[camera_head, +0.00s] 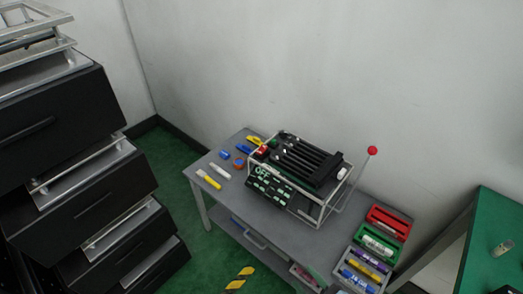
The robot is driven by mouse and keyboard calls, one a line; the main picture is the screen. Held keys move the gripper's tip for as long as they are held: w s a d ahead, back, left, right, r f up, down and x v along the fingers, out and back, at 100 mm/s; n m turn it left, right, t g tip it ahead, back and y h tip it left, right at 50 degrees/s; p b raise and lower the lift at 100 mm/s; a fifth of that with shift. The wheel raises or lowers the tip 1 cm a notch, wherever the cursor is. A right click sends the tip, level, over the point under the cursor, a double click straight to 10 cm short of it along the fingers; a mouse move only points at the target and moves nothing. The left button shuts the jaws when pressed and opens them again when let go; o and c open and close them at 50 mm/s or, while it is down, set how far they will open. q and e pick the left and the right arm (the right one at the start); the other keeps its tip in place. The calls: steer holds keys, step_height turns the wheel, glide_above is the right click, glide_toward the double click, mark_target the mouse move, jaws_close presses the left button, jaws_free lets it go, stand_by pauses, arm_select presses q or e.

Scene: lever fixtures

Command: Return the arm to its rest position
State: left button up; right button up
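I can make out neither my left nor my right gripper in the head view. A lever fixture (292,170) stands on a grey table. It has a light metal frame, black slats on top and a dark front panel marked "OFF". A thin lever with a red ball knob (372,151) rises at its right side. The lever leans up and to the right, and no gripper is seen touching it.
The grey table (232,193) holds small coloured tools at left and red, green and grey trays (388,222) at right. Black drawers (85,205) stand open at left. A green-topped table (490,235) is at right; a dark shape at its bottom edge is unclear.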

steer(key=s+d+f+m+g+h, duration=0.4)
steer(key=s+d+f+m, duration=0.3)
steer(key=s+d+m, duration=0.2)
steer(key=s+m+h, duration=0.1)
steer(key=s, duration=0.1)
steer(key=shift+s+f, duration=0.2)
steer(key=shift+s, duration=0.1)
steer(key=shift+w, duration=0.1)
